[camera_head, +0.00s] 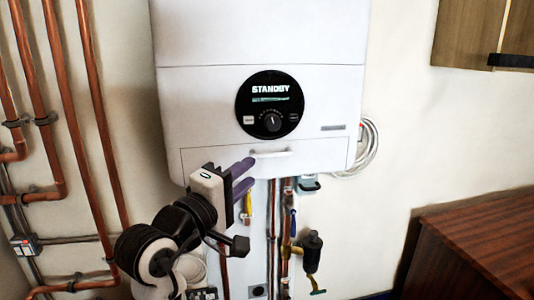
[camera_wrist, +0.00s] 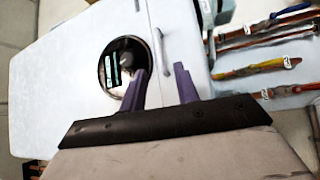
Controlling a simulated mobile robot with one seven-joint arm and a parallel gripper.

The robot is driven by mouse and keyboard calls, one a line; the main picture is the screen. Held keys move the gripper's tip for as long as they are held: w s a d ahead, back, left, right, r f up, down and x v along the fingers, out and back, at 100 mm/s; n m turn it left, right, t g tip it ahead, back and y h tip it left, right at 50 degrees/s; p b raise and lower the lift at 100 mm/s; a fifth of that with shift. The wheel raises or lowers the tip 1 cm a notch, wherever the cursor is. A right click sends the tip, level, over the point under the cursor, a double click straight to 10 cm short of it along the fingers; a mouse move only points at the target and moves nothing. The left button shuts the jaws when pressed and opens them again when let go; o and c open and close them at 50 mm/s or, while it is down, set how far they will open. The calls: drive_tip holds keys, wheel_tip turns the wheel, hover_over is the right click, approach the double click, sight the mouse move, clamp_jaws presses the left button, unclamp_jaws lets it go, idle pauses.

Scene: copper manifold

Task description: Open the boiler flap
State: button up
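The white boiler (camera_head: 200,100) hangs on the wall with a round dark dial panel reading STANDBY. Its flap (camera_head: 325,150) is the lower front panel and looks closed, with a pale bar handle (camera_head: 271,153) near its top edge. My gripper (camera_head: 249,174) is open and empty, its purple fingers apart, just left of and below the handle in the head view. In the wrist view the handle (camera_wrist: 160,46) lies beyond the gap between the fingertips of my gripper (camera_wrist: 161,70). I see no contact with it.
Copper pipes (camera_head: 65,100) run up the wall at left. Below the boiler are pipes and valves (camera_head: 312,250). A wooden cabinet (camera_head: 470,30) is at upper right and a brown wooden surface (camera_head: 480,245) at lower right. The wall right of the boiler is mostly clear.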

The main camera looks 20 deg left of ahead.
sight(268, 157)
drive_tip(key=p+x, duration=0.1)
drive_tip(key=x, duration=0.6)
drive_tip(key=shift+w+p, duration=0.35)
drive_tip(key=shift+c, duration=0.4)
clamp_jaws()
